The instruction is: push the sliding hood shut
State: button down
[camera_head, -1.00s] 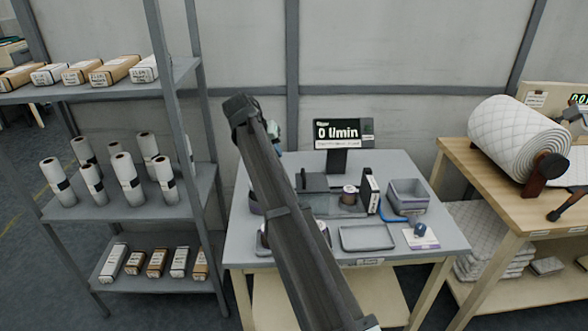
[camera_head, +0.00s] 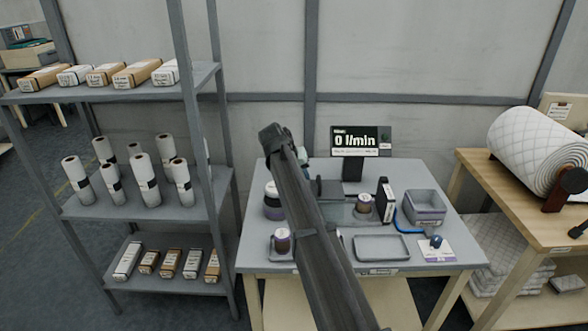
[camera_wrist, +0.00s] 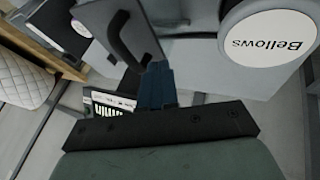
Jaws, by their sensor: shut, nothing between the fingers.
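The sliding hood shows in the wrist view as a grey panel (camera_wrist: 112,22) with a dark bar handle at upper left. In the head view its dark plate (camera_head: 333,187) stands mid-table, partly hidden by my arm; I cannot tell how far open it is. My gripper (camera_wrist: 158,68) is shut and empty, its blue fingertips close beside the lower end of the handle. Whether they touch it is unclear. In the head view my arm hides the fingertips.
A jar with a white "Bellows" lid (camera_wrist: 262,42) stands close right of my fingers in the wrist view. The flow display (camera_head: 361,141) stands behind. A small jar (camera_head: 364,205), a black box (camera_head: 385,200), a grey bin (camera_head: 424,207) and an empty tray (camera_head: 381,255) share the table.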

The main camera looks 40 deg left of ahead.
jog(key=shift+w+d+f, duration=0.25)
jog(key=shift+w+d, duration=0.55)
jog(key=shift+d, duration=0.05)
send_over(338, 188)
jog(key=w+d, duration=0.3)
jog(key=shift+w+d, duration=0.15)
jog(key=s+a, duration=0.1)
jog(key=s+a+r, duration=0.1)
jog(key=s+a, duration=0.1)
jog(key=shift+s+a, duration=0.2)
jog(key=v, duration=0.9)
jog(key=shift+r, duration=0.4)
jog(key=shift+s+d, duration=0.1)
jog(key=shift+d, duration=0.05)
